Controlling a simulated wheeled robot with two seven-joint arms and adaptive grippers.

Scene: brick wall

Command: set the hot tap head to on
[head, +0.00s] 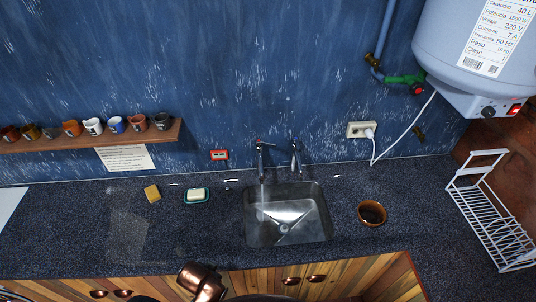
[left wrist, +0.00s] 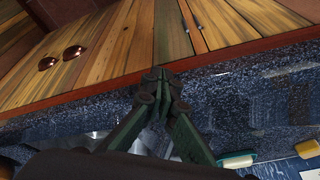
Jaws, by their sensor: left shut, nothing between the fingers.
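Two metal taps stand at the back edge of the steel sink (head: 255,228), a left tap (head: 261,160) and a right tap (head: 296,156). Both are small in the head view; I cannot tell which is the hot one or how its head is turned. The taps are not visible in the wrist view. My right gripper is not in view.
On the counter (head: 110,225) are a sponge (head: 152,193), a soap dish (head: 188,198) left of the sink, a brown bowl (head: 371,213) and a white rack (head: 505,235) right. A mug shelf (head: 60,142), an outlet with a cord (head: 359,129) and a water heater (head: 455,60) are on the wall.

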